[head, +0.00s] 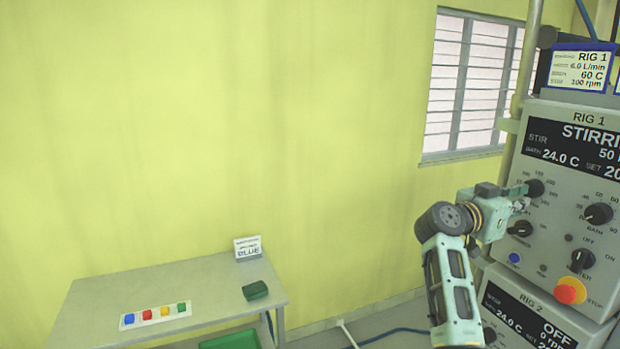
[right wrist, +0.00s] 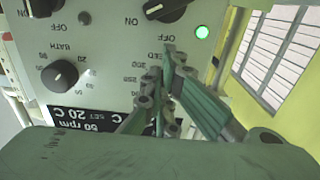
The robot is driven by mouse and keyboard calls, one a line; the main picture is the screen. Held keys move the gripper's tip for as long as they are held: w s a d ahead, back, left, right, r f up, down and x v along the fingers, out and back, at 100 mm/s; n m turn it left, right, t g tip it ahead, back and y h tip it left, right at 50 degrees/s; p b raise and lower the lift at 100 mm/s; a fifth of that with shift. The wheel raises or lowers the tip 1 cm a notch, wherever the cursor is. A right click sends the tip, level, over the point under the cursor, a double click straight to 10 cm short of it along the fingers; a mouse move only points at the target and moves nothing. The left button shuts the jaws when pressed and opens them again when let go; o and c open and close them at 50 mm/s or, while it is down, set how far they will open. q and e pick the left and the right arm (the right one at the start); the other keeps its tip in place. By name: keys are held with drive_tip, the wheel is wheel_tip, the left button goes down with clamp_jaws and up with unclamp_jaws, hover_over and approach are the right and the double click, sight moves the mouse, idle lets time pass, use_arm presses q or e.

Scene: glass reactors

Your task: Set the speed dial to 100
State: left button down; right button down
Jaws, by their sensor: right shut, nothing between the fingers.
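The speed dial (head: 535,189) is a dark round knob at the upper left of the grey RIG 1 panel (head: 560,228), ringed by printed numbers. My right gripper (head: 522,192) is shut and empty, its tips at the left edge of the dial in the head view. In the right wrist view the closed fingers (right wrist: 169,52) lie over the upside-down speed scale and hide the dial, so contact cannot be told. The panel display (head: 575,150) shows STIRRING and 50 rpm in part. My left gripper is not in view.
The bath knob (head: 598,213), another dark knob (head: 520,229), the heater knob (head: 583,260) and a red stop button (head: 570,290) sit close by. RIG 2 (head: 530,312) is below. A grey table (head: 90,300) stands at the left.

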drive_tip(key=shift+w, duration=0.2)
drive_tip(key=shift+w+r, duration=0.1)
drive_tip(key=shift+w, duration=0.15)
idle(0.6)
drive_tip(key=shift+s+a+f, duration=0.2)
drive_tip(key=shift+s+a, duration=0.05)
drive_tip(key=shift+a, duration=0.6)
drive_tip(key=shift+s+a+f, duration=0.25)
drive_tip(key=shift+s+a, duration=0.05)
drive_tip(key=shift+a, duration=0.6)
drive_tip(key=shift+s+a+f, duration=0.2)
drive_tip(key=shift+s+a, duration=0.05)
drive_tip(key=shift+a, duration=0.6)
